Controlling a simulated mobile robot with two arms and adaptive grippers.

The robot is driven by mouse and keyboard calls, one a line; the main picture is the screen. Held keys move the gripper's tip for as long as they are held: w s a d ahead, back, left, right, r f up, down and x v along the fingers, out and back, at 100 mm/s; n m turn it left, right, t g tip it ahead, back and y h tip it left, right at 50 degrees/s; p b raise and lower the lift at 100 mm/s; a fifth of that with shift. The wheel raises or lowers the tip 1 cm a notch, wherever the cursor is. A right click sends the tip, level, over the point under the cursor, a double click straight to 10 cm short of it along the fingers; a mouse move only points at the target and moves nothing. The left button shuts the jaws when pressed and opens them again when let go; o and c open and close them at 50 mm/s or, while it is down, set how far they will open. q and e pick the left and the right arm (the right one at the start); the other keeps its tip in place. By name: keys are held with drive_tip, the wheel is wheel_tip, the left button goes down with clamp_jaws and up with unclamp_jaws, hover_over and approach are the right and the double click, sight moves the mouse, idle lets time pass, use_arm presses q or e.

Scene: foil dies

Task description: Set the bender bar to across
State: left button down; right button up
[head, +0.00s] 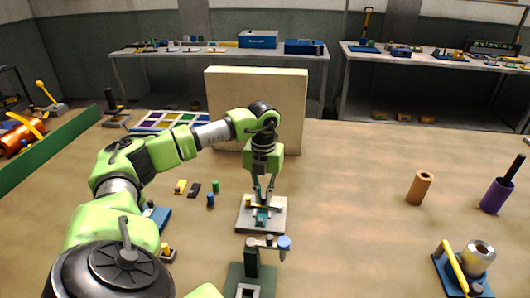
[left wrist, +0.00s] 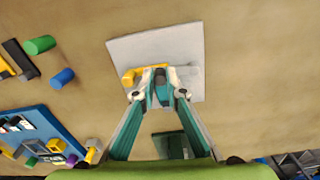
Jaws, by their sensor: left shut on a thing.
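The bender stands on a pale grey square plate (head: 246,226), which also shows in the left wrist view (left wrist: 125,48). A yellow part (head: 249,202) sits on its left side; in the left wrist view the yellow part (left wrist: 131,77) lies just left of the fingertips. My left gripper (head: 264,188) points down over the plate. In the left wrist view my left gripper (left wrist: 160,92) is shut on a dark teal piece, which I take for the bender bar. The fingers partly hide the bar, so its exact angle is hard to tell. My right gripper is not in view.
A dark green stand with a blue knob (head: 284,242) is close in front of the plate. A blue cylinder (head: 210,200) and small blocks lie to the left. A cream panel (head: 290,100) stands behind. The table to the right is clear up to an orange-brown cylinder (head: 419,188).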

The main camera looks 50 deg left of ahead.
sight(263, 199)
use_arm(q)
drive_tip(key=shift+s+d+n, duration=0.15)
drive_tip(key=shift+s+n, duration=0.1)
drive_tip(key=shift+n, duration=0.45)
drive_tip(key=c, duration=2)
unclamp_jaws()
drive_tip(key=shift+c, duration=0.2)
wheel_tip(263, 199, up, 12)
